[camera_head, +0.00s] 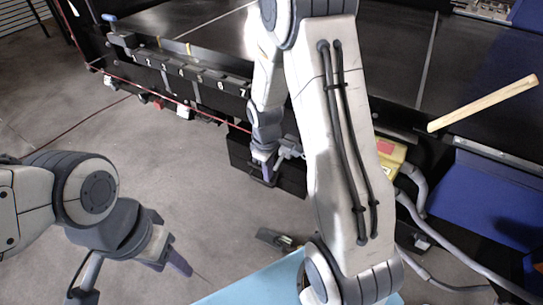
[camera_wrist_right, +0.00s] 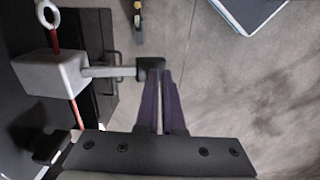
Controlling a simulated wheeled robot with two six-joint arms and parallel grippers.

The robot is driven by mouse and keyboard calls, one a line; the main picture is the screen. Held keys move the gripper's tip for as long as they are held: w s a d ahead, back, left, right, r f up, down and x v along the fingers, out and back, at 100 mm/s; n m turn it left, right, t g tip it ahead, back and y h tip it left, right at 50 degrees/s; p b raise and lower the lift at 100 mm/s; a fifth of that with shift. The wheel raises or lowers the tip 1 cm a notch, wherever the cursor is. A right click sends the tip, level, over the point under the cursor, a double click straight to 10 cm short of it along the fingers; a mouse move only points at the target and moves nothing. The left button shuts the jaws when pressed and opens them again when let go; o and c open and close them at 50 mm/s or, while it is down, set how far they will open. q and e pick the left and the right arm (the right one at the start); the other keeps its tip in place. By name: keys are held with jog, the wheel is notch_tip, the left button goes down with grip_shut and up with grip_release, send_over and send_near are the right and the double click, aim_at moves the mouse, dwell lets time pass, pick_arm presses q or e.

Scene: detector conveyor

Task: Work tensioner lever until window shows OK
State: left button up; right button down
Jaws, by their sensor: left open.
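The tensioner shows in the right wrist view as a pale grey block (camera_wrist_right: 52,76) with the red cord passing by it and a ring above. Its lever (camera_wrist_right: 110,71) sticks out to the right and ends in a black grip (camera_wrist_right: 150,68). In the head view the tensioner (camera_head: 290,149) is partly hidden by my right arm. My right gripper (camera_wrist_right: 162,76) has its dark fingers close together at the black grip; whether they clasp it is unclear. It also shows in the head view (camera_head: 264,168). My left gripper (camera_head: 172,252) is open and empty over the floor. I cannot see the window.
The conveyor edge carries a numbered strip (camera_head: 180,72) with the red cord (camera_head: 205,112) along it. A wooden stick (camera_head: 485,102) lies at right, near a yellow box (camera_head: 392,156), grey hoses and a blue bin (camera_head: 490,195). The floor at left is mostly clear.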

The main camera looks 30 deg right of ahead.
jog(key=shift+s+f+b, duration=0.15)
jog(key=shift+f+b, duration=0.45)
jog(key=shift+f, duration=0.85)
jog(key=s+a+r, duration=0.1)
jog(key=a+r, duration=0.2)
jog(key=r, duration=0.3)
jog(key=s+a+r+p, duration=0.1)
jog(key=s+a+r, duration=0.1)
jog(key=r, duration=0.4)
jog(key=shift+s+a+r, duration=0.25)
jog(key=shift+a+r, duration=0.15)
jog(key=shift+a, duration=0.05)
